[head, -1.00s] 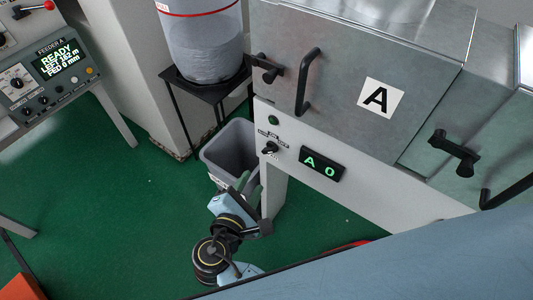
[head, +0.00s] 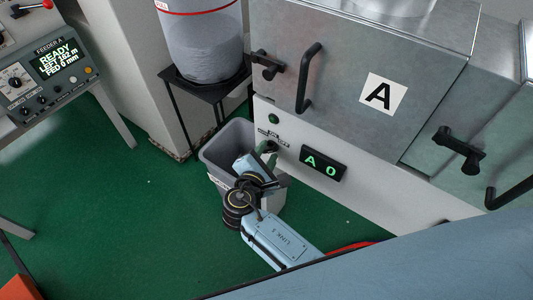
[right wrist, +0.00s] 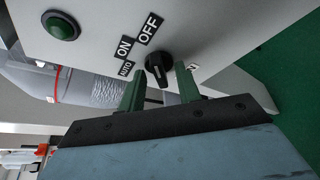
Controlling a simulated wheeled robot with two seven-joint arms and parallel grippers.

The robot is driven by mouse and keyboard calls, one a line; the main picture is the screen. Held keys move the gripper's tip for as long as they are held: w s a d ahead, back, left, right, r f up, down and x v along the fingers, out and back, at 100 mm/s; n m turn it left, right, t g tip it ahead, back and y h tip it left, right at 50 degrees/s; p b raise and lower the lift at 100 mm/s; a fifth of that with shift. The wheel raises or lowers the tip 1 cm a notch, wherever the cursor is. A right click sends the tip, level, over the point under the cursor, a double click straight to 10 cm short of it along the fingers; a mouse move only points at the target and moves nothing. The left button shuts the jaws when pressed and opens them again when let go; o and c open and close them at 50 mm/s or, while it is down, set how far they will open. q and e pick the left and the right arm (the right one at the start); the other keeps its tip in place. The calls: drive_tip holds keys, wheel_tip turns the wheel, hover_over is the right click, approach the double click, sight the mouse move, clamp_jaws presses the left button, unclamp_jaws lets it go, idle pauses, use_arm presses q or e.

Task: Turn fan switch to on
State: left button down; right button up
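The fan switch (right wrist: 157,68) is a black rotary knob on the pale panel, with AUTO, ON and OFF labels beside it in the right wrist view. I cannot tell for sure which label it points at. My right gripper (right wrist: 160,74) is open, with one green finger on each side of the knob; contact is not clear. In the head view my right gripper (head: 268,149) is at the panel below the labels and hides the knob. My left gripper is not in view.
A green round button (right wrist: 61,26) sits on the same panel. The display (head: 323,165) reads "A 0". A grey bin (head: 217,158) stands close behind my right arm. Black door handles (head: 308,77) stick out above the panel.

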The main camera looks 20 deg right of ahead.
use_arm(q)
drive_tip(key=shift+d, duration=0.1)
use_arm(e)
drive_tip(key=shift+c, duration=0.3)
clamp_jaws()
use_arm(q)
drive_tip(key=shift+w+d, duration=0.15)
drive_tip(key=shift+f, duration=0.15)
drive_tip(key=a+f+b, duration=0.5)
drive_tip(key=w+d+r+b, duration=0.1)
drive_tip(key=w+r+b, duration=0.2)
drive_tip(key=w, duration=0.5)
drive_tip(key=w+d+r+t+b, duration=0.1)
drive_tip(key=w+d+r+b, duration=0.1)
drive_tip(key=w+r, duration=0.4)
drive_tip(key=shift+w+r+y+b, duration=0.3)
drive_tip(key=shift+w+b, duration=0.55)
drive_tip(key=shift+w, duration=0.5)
use_arm(e)
drive_tip(key=shift+s+d+f+m+t, duration=0.15)
drive_tip(key=shift+m+t, duration=0.8)
drive_tip(key=shift+m, duration=0.85)
drive_tip(key=shift+w+a+f+m+t, duration=0.15)
drive_tip(key=shift+m+t, duration=0.8)
drive_tip(key=shift+m, duration=0.85)
